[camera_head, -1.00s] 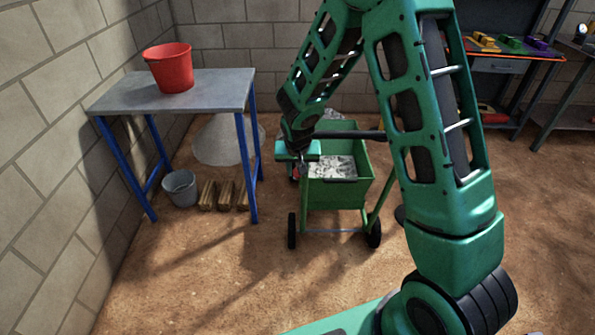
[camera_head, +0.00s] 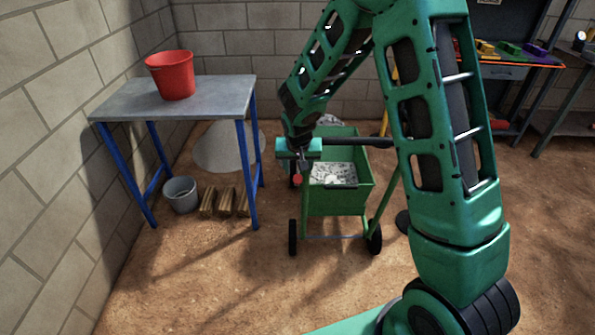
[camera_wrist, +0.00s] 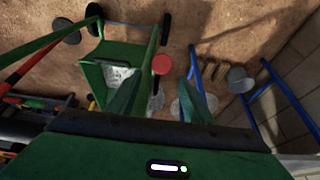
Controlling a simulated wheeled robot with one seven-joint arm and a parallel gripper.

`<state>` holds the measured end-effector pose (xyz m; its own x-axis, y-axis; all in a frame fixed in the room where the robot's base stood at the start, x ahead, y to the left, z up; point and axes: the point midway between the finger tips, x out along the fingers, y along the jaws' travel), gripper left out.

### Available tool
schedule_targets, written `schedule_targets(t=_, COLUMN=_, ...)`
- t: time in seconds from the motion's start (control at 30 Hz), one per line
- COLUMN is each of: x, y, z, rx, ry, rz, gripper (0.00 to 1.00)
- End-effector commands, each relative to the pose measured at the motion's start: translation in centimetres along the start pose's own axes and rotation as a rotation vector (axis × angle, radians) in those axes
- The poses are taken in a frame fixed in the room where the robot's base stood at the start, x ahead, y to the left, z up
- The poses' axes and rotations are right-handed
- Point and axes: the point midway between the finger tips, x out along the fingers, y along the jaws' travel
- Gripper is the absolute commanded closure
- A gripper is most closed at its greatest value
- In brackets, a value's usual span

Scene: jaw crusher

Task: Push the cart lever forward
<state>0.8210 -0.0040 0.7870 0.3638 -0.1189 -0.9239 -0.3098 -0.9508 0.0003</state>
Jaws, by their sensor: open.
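The green cart (camera_head: 338,200) stands on the dirt floor ahead, with grey rubble in its box. Its lever ends in a round red knob (camera_head: 298,180) at the cart's left side. The knob also shows in the wrist view (camera_wrist: 161,64), with a short dark rod below it. My gripper (camera_head: 301,167) is above and close to the knob in the head view. In the wrist view my gripper (camera_wrist: 160,92) is open, its two green fingers on either side of the lever's line. I cannot tell whether a finger touches the lever.
A grey table (camera_head: 190,98) with blue legs and a red bucket (camera_head: 171,75) stands left of the cart. A metal bucket (camera_head: 181,194) and wooden blocks (camera_head: 226,201) lie beneath it. A workbench (camera_head: 510,62) is at the back right. The floor in front is clear.

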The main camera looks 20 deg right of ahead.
Motion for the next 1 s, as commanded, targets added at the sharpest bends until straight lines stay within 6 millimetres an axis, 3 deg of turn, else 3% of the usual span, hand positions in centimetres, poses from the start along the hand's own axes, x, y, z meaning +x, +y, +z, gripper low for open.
schedule_targets(t=0.3, x=-5.7, y=0.0, z=-0.1, rx=0.001, ry=0.004, rz=-0.002, gripper=0.54)
schedule_targets(t=0.5, x=-8.1, y=0.0, z=0.0, rx=0.000, ry=0.002, rz=-0.001, gripper=0.54)
schedule_targets(t=1.0, x=-9.1, y=0.0, z=0.0, rx=0.000, ry=0.000, rz=0.000, gripper=0.54)
